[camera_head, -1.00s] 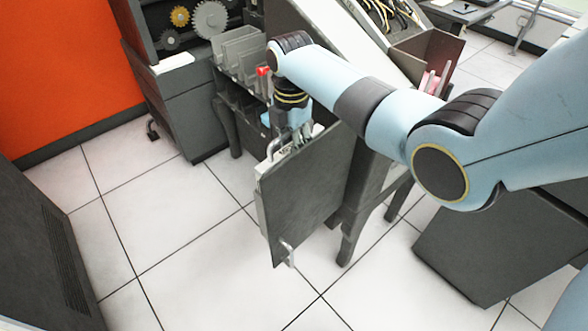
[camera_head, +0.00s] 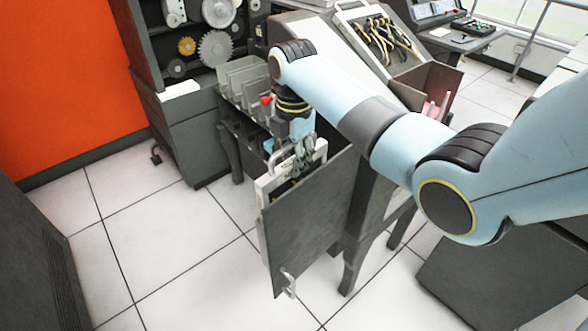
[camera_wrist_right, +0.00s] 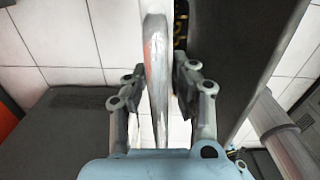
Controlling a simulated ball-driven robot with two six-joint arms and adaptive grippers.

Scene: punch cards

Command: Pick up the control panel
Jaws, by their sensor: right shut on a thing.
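The control panel (camera_head: 264,186) looks like a light-framed flat piece with a metal handle, standing upright behind a dark grey board. Its top edge shows above the board in the head view; most of its face is hidden. My right gripper (camera_head: 300,160) points down at the handle. My left gripper is not in view.
The dark board (camera_head: 312,215) has a small handle (camera_head: 288,283) low down and stands close beside the panel. A desk with slotted racks (camera_head: 245,82) and a tray of cables (camera_head: 385,40) is behind. Tiled floor (camera_head: 170,250) is clear at left.

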